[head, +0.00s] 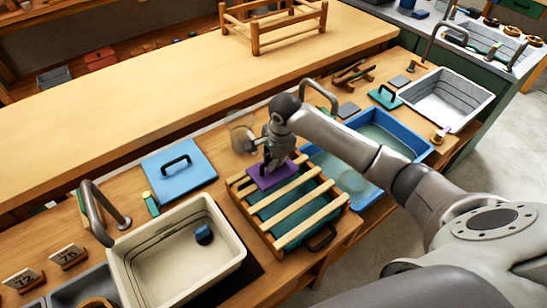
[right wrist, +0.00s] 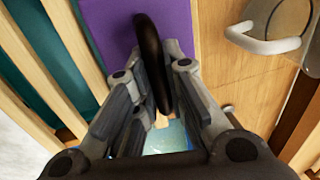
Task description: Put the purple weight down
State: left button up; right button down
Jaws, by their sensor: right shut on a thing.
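The purple weight (head: 259,182) is a flat purple plate with a dark handle. It is at the back end of the slatted wooden rack (head: 296,206) over a teal tray. My right gripper (head: 273,165) is above the plate, shut on its handle. In the right wrist view the dark handle (right wrist: 152,60) stands between my two fingers, with the purple plate (right wrist: 105,22) behind it and pale slats to the left. I cannot tell whether the plate rests on the slats or hangs just above them. My left gripper is not in view.
A blue plate with a black handle (head: 180,172) lies to the left. A beige basin (head: 130,262) with a small blue object (head: 203,235) stands at front left. A blue basin (head: 415,143) is to the right, partly behind my arm. A tap (head: 100,212) rises at left.

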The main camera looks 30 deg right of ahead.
aim_at(278, 173)
jog(key=c, duration=1.9)
grip_release()
jog(key=shift+f, duration=0.1)
jog(key=o, duration=0.4)
jog(key=shift+r, duration=0.35)
notch_tip(278, 173, up, 11)
jog(key=s+b, duration=0.2)
jog(key=shift+s+d+r, duration=0.15)
jog(key=shift+s+r, duration=0.05)
